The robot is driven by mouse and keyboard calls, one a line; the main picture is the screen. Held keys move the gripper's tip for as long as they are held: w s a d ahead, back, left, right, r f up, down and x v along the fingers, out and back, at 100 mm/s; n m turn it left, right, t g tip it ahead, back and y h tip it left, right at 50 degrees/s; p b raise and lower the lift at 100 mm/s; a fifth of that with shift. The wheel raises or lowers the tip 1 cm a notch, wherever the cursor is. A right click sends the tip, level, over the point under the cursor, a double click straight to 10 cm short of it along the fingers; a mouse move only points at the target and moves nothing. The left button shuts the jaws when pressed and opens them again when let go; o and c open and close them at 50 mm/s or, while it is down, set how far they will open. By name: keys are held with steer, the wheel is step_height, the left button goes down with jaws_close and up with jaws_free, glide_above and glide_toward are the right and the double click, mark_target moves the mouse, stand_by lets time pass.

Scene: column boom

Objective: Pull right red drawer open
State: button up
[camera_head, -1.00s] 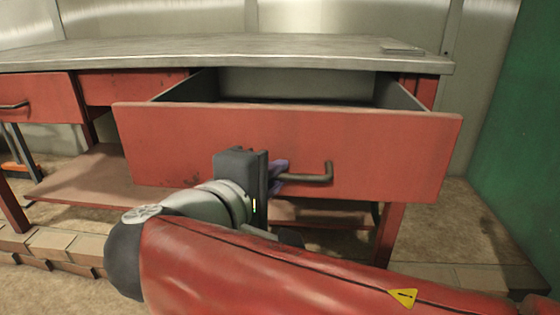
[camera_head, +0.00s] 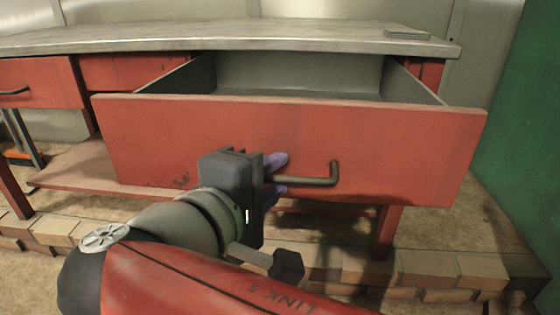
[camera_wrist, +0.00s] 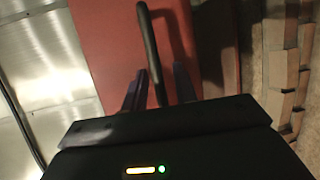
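The right red drawer (camera_head: 400,150) is pulled well out of the bench, and its empty grey inside shows in the head view. Its dark bent bar handle (camera_head: 334,172) is on the front panel. My gripper (camera_head: 279,178) is at the left end of the handle, with one purple finger above the bar and one below. In the wrist view the handle (camera_wrist: 149,35) runs between the two fingers of my gripper (camera_wrist: 158,84). The left finger is close to the bar, and a gap shows on the right. The fingers are spread apart, not clamped.
The bench's grey top (camera_head: 230,38) is above the drawer, with a thin flat plate (camera_head: 407,34) at its right. A left red drawer (camera_head: 40,82) is at the left. Low bricks (camera_head: 440,270) lie beneath. A green wall (camera_head: 525,140) stands at the right.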

steer(key=v, duration=0.8)
steer(key=shift+p, duration=0.4)
